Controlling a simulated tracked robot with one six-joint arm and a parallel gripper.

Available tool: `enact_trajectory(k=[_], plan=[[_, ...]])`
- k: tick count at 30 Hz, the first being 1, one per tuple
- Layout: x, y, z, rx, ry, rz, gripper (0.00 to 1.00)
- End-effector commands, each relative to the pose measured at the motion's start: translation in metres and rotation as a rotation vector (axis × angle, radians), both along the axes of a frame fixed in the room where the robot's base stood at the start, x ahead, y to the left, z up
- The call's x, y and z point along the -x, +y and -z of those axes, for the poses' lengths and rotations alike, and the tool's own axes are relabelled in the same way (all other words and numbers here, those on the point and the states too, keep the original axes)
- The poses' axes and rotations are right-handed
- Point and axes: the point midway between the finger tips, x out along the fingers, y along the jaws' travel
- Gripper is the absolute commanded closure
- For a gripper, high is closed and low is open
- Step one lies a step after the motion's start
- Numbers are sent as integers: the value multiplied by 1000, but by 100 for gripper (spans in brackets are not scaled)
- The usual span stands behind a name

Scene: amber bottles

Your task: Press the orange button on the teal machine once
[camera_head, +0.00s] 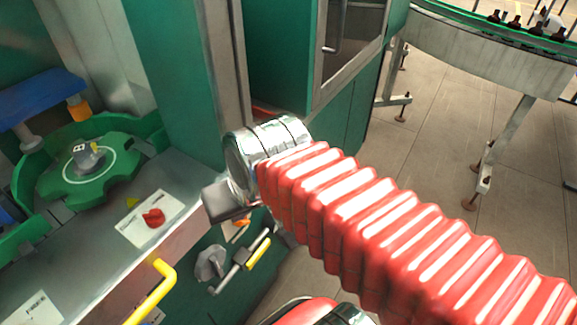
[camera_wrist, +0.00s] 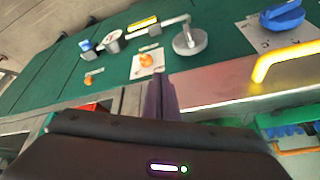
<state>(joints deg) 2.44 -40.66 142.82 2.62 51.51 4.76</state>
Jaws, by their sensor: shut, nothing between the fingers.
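The teal machine (camera_head: 180,90) has a green front panel (camera_wrist: 225,50), which fills much of the wrist view. The orange button (camera_wrist: 146,60) is a round knob on a white plate in the middle of that panel. In the head view the orange button (camera_head: 241,222) shows partly, just below the dark end of my arm. My gripper (camera_wrist: 158,78) shows as narrow, dark purple fingers, shut and empty. Its tips appear just below the button's plate in the wrist view; any remaining gap cannot be judged. In the head view the fingers are hidden behind my wrist.
A grey metal knob (camera_wrist: 190,42) and a lever with a yellow grip (camera_wrist: 143,22) are close to the button. A yellow handle (camera_head: 152,292) sticks out from the metal counter (camera_head: 85,262). A red knob (camera_head: 153,217) stands on the counter.

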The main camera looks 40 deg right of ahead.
Motion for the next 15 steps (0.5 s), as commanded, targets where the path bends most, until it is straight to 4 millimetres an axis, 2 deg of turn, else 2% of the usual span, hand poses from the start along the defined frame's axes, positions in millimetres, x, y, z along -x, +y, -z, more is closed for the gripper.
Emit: enact_trajectory(k=[8, 15], plan=[[-20, -23, 30, -308, 116, 487, 100], [-40, -57, 55, -615, 200, 993, 100]])
